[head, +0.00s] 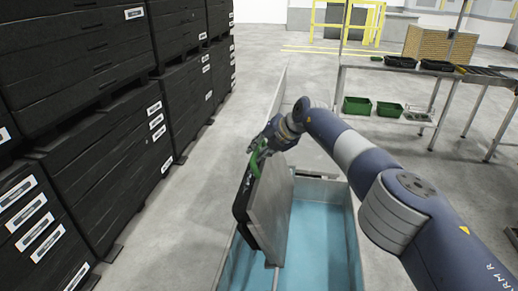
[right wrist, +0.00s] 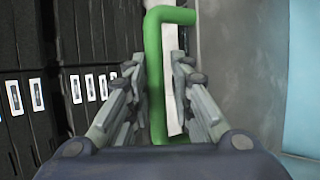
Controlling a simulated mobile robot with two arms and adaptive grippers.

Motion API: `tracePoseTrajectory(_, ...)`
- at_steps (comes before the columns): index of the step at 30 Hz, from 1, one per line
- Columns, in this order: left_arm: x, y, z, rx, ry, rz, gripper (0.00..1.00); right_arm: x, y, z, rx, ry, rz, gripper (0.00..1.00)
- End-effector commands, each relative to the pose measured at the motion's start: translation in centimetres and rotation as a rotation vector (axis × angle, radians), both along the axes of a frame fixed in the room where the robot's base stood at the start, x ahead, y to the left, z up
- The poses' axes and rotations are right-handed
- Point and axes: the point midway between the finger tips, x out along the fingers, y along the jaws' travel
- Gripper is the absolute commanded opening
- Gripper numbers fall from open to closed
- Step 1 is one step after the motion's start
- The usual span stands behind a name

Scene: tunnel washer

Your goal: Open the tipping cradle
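The tipping cradle shows in the head view as a grey slab-like panel (head: 272,205) with a dark edge, standing steeply tilted over a blue-floored trough. A green handle (head: 254,163) is on its upper left edge. My right gripper (head: 264,146) is at this handle. In the right wrist view the green handle (right wrist: 154,75) runs upright between the two fingers of my right gripper (right wrist: 160,68). A pale gap shows between the bar and the right finger, so the fingers look open around it. My left gripper is out of view.
The trough (head: 352,225) has grey walls and a blue floor. Stacked black crates (head: 100,140) line the left side. At the back right a table (head: 400,70) holds dark trays, with green bins (head: 357,106) below. Grey floor lies open between crates and trough.

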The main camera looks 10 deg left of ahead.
Motion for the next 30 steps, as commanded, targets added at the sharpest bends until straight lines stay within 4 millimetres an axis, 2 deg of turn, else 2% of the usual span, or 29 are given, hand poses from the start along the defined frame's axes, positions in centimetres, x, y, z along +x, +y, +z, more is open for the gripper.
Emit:
tracePoseTrajectory(14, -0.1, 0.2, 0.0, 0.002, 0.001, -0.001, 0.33, 0.1, -0.4, 0.4, 0.001, -0.002, -0.002, 0.23)
tracePoseTrajectory(26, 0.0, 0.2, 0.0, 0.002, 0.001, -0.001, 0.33, -1.0, -1.6, 1.7, 0.000, -0.001, -0.001, 0.23)
tracePoseTrajectory(30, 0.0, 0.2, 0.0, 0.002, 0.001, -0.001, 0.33, -1.5, -2.4, 3.0, 0.000, -0.003, -0.001, 0.23)
